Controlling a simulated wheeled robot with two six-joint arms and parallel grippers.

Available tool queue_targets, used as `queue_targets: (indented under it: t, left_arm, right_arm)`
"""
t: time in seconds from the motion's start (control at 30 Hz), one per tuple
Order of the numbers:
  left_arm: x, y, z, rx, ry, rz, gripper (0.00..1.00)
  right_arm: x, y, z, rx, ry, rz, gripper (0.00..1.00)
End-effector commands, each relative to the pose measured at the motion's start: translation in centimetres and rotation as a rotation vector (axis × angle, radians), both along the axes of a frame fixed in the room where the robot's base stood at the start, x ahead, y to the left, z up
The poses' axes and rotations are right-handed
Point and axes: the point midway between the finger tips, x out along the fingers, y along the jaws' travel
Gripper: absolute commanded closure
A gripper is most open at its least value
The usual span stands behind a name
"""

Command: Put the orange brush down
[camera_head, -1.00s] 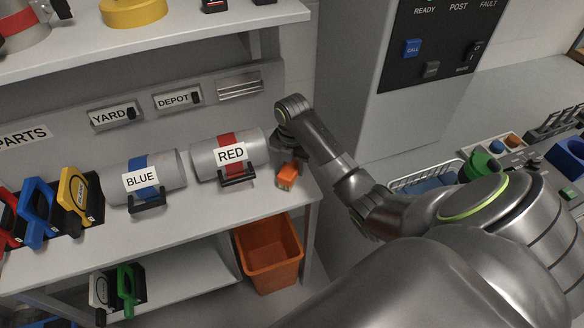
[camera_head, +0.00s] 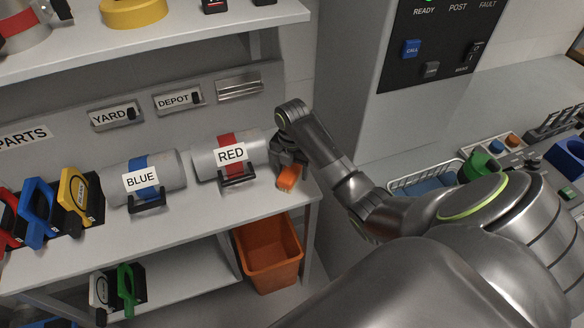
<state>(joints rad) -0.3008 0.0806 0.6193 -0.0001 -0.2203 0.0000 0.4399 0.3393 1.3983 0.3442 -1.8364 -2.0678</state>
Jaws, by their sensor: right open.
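The orange brush (camera_head: 288,179) is at the right end of the middle shelf (camera_head: 225,204), just right of the canister labelled RED. Only its orange part shows clearly. My right gripper (camera_head: 288,166) is directly above and behind the brush, with its jaws open. It partly hides the brush's far side. I cannot tell whether the fingers still touch it. The brush appears to rest on the shelf top. My left gripper is not in this view.
The RED canister (camera_head: 205,161) and BLUE canister (camera_head: 158,191) lie in cradles to the left. An orange bin (camera_head: 268,252) stands below the shelf's right end. A grey cabinet (camera_head: 345,120) rises close to the right of my gripper. Coloured-handled parts (camera_head: 40,212) stand farther left.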

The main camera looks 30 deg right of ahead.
Motion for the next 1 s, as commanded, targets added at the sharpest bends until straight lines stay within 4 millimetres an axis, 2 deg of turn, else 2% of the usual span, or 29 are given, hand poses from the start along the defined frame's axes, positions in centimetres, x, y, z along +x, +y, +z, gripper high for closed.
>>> queue_targets:
  t: [0.17,0.27,0.33,0.4,0.7,1.0]
  left_arm:
    - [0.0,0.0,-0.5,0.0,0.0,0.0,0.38]
    - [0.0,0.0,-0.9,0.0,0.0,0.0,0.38]
    - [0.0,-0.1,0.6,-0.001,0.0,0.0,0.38]
    - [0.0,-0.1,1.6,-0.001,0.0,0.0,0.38]
    - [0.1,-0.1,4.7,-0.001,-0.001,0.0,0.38]
    - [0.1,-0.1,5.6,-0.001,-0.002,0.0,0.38]
  right_arm:
    - [0.1,0.0,2.3,-0.001,-0.006,0.002,0.38]
    - [0.2,-0.1,4.6,-0.002,-0.008,0.002,0.38]
    - [0.1,0.0,6.8,-0.001,-0.004,0.0,0.38]
    - [0.1,0.0,8.2,0.0,-0.002,0.0,0.38]
    - [0.1,0.0,11.2,0.001,0.001,-0.001,0.38]
    - [0.1,0.0,12.1,0.001,-0.001,-0.001,0.38]
